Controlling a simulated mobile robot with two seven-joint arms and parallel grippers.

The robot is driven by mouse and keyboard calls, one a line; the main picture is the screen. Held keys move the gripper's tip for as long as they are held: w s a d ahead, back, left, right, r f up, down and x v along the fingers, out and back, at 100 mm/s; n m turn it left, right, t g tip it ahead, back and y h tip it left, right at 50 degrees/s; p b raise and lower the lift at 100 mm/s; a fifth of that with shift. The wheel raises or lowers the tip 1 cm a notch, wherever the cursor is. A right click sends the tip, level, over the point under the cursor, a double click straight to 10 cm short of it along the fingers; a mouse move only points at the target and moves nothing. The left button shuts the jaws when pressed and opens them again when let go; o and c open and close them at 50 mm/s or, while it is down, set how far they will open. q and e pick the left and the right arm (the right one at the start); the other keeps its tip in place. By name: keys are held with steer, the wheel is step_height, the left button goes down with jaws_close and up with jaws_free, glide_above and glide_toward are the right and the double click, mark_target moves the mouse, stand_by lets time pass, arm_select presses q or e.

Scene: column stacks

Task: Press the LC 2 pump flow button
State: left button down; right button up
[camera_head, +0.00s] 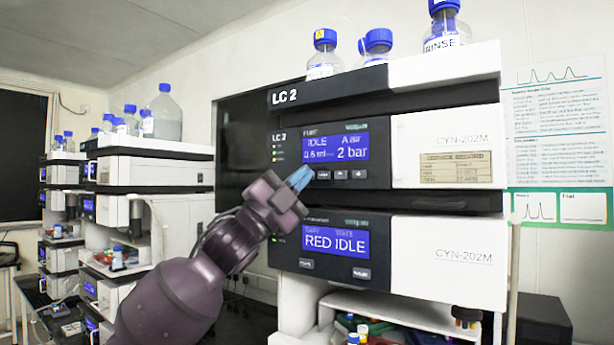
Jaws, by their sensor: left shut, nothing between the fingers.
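The LC 2 stack (445,75) stands at the centre right. Its upper module has a blue pump screen (334,148) reading IDLE, 0.6 ml and 2 bar. Below the screen is a row of small dark buttons (341,174); their labels are too small to read surely. My left gripper (300,178) is shut and empty, its blue fingertips pointing up and right at the left end of this row. The tips cover the panel there, and any button behind them is hidden. I cannot tell whether they touch the panel. My right gripper is out of view.
A lower module screen (335,240) reads RED IDLE, with two buttons beneath. Blue-capped bottles (376,45) stand on top of the stack. An open shelf (400,312) with coloured small items is below. More instrument stacks (150,165) stand at the left.

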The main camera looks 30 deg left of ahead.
arm_select(q)
steer(key=shift+s, duration=0.8)
steer(key=s, duration=0.5)
steer(key=shift+a, duration=0.25)
stand_by(0.8)
